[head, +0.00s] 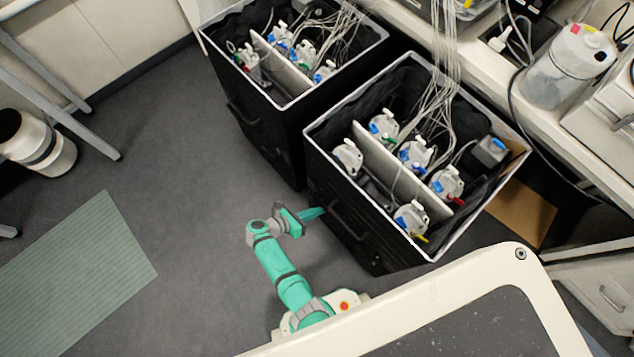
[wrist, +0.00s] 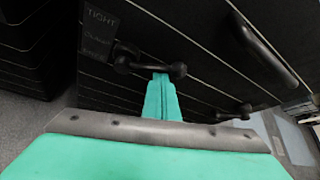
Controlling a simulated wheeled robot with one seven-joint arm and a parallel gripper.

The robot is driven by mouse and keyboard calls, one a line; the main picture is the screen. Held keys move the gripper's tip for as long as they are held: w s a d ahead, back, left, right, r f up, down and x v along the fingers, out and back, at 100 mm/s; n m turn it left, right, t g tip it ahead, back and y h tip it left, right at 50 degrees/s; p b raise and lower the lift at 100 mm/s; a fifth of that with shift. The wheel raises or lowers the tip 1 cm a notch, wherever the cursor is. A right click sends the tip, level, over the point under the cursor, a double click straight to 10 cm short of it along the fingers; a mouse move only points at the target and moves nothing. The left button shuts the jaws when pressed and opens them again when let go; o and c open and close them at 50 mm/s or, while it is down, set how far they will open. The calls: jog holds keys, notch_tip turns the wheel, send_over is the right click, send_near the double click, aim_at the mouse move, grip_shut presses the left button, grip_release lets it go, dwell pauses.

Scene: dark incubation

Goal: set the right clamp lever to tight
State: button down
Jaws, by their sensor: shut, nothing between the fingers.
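My gripper (head: 314,213) is shut and empty, beside the front face of the near black box (head: 345,245). In the wrist view my teal fingers (wrist: 160,84) end at a black clamp lever (wrist: 178,70) with rounded ends. The fingertips overlap the lever's bar in the picture; I cannot tell whether they touch it. A label (wrist: 100,18) reading TIGHT, with more faint words under it, is above and left of this lever. A second dark knobbed part (wrist: 243,111) shows lower right, partly behind my gripper. I cannot tell for sure which is the right clamp lever.
A dark handle (wrist: 262,46) sticks out from the box face at upper right in the wrist view. A second black box (head: 262,115) stands behind and left. Both hold bottles with tubes. The grey floor to the left is open, with a green mat (head: 75,265).

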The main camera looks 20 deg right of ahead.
jog(key=shift+f, duration=0.1)
jog(key=s+a+r, duration=0.1)
jog(key=s+a, duration=0.1)
jog(key=a, duration=0.7)
jog(key=shift+s, duration=0.35)
jog(key=shift+r, duration=0.1)
dwell(0.5)
